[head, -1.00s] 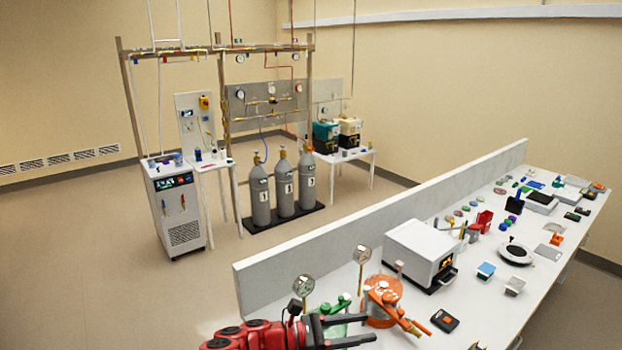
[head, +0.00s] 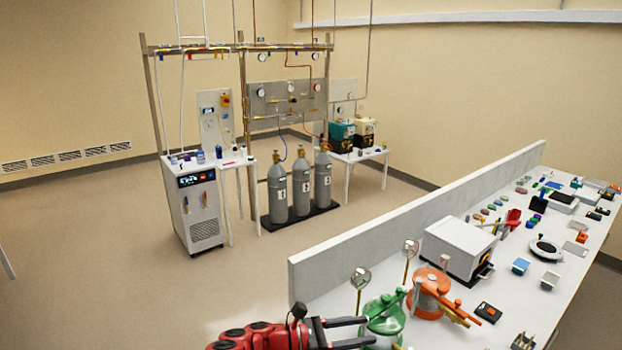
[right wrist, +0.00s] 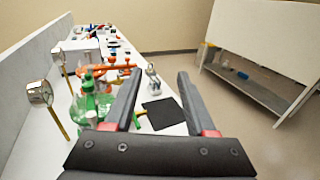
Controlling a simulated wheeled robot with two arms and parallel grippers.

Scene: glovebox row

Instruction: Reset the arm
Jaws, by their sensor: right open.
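My right arm is red and black and comes in at the bottom of the head view. Its gripper (head: 366,332) has two dark fingers held apart, with nothing between them. The fingers point right, towards a green-topped glass vessel (head: 383,318) at the near end of the bench; I cannot tell whether they touch it. In the right wrist view, the open gripper (right wrist: 158,80) shows both fingers, with the green vessel (right wrist: 92,105) left of them and a dark flat pad (right wrist: 163,114) on the bench beyond. My left gripper is out of view.
The white bench (head: 435,330) has a low back wall (head: 420,210). An orange-topped vessel (head: 430,292), a white box-shaped device (head: 458,248) and a small black device (head: 488,312) stand on it. Gauges on stems (head: 360,278) rise near the gripper. Open floor (head: 110,260) lies left.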

